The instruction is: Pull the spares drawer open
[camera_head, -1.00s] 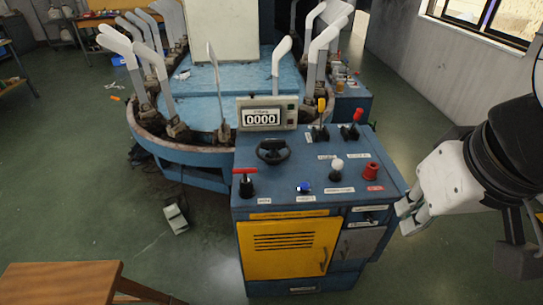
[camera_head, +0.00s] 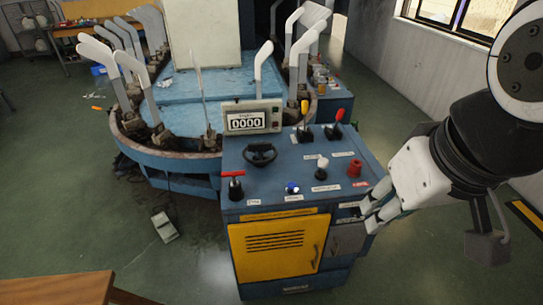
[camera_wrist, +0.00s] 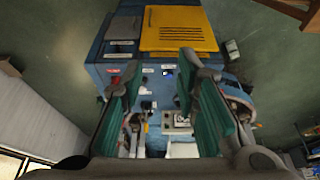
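The blue console cabinet (camera_head: 228,250) carries a small drawer front (camera_head: 350,210) at its upper right, above a grey panel (camera_head: 347,240). Another low labelled front (camera_head: 296,289) lies under the yellow door (camera_head: 272,250). I cannot read which front is marked spares; no drawer stands visibly out. My gripper (camera_head: 373,217) is beside the cabinet's right front corner, close to the small drawer front in the picture; contact cannot be told. In the wrist view my gripper (camera_wrist: 160,62) has its green-padded fingers wide apart, with nothing between them. The small drawer front (camera_wrist: 119,46) appears beyond the left finger.
The sock machine (camera_head: 190,90) stands behind.

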